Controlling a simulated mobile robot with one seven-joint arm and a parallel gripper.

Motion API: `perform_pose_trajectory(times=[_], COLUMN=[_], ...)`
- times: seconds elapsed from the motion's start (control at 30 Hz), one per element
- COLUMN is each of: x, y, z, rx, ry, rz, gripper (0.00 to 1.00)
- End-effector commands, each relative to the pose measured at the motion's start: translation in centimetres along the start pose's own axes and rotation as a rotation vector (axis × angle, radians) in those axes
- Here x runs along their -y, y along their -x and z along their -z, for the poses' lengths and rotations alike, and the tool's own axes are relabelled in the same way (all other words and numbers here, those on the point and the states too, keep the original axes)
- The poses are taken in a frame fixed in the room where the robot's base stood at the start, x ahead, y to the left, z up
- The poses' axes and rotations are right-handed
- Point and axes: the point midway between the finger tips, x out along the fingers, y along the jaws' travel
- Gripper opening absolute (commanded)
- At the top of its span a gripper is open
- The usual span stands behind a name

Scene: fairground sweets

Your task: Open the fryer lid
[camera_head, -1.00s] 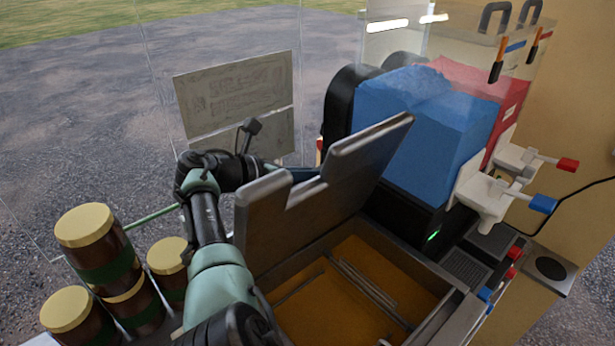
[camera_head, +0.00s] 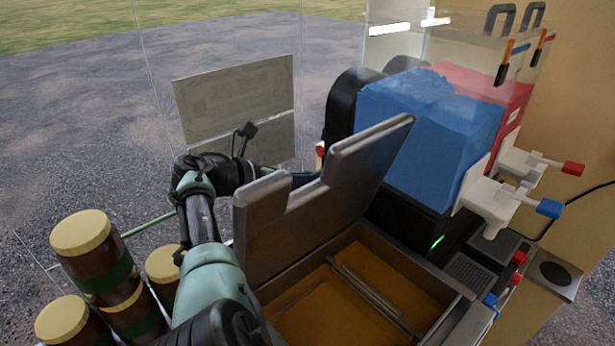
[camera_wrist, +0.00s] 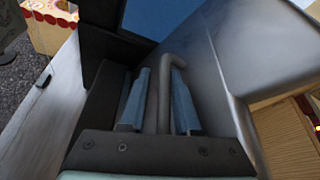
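The fryer lid (camera_head: 315,213) is a thick grey slab with a notch in its top edge. It stands tilted steeply up along the far left side of the fryer (camera_head: 423,283), whose orange-brown inside is open to view. My gripper is behind the lid in the head view, its fingers mostly hidden. In the wrist view, the two blue fingers of my gripper (camera_wrist: 159,100) lie on either side of the lid's grey bar handle (camera_wrist: 166,85) and look closed on it. The lid's grey face (camera_wrist: 222,75) is just right of them.
Several brown jars with yellow lids (camera_head: 80,232) stand left of my arm. A blue and a red slush tank (camera_head: 430,140) stand close behind the lid at right. A pale sign panel (camera_head: 235,100) is beyond my gripper. Metal rods (camera_head: 370,285) lie inside the fryer.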

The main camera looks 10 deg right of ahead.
Motion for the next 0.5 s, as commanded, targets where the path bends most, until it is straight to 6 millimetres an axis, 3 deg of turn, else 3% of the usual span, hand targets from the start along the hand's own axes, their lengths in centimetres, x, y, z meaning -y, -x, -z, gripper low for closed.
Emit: perform_pose_trajectory(times=[0.27, 0.5], x=[0.0, -0.1], y=[0.7, 3.8], z=[-0.3, -0.1], rx=[0.004, 0.004], ry=[-0.001, -0.002], rz=[-0.001, -0.005], gripper=[0.30, 0.30])
